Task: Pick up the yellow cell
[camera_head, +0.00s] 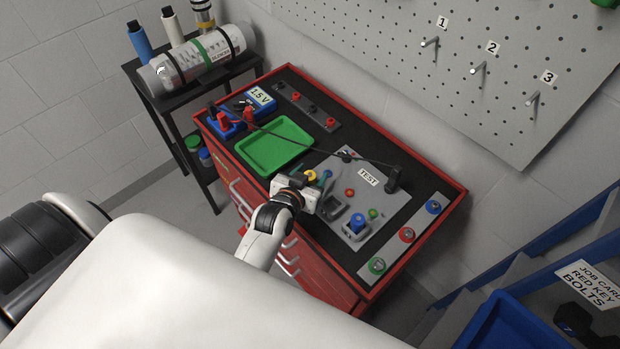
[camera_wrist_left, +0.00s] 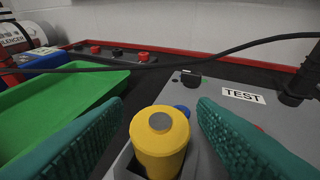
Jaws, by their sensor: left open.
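The yellow cell (camera_wrist_left: 160,148) stands upright in a grey holder on the test panel, with its round metal top showing in the left wrist view. Only a small yellow part of it (camera_head: 311,176) shows in the head view. My left gripper (camera_head: 314,181) is at the near side of the panel. Its two teal fingers are open, one on each side of the cell, and a gap shows between them and the cell. The lower part of the cell is hidden in the holder. My right gripper is in neither view.
A green tray (camera_head: 275,146) lies left of the gripper. A black cable (camera_wrist_left: 215,50) crosses behind the cell.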

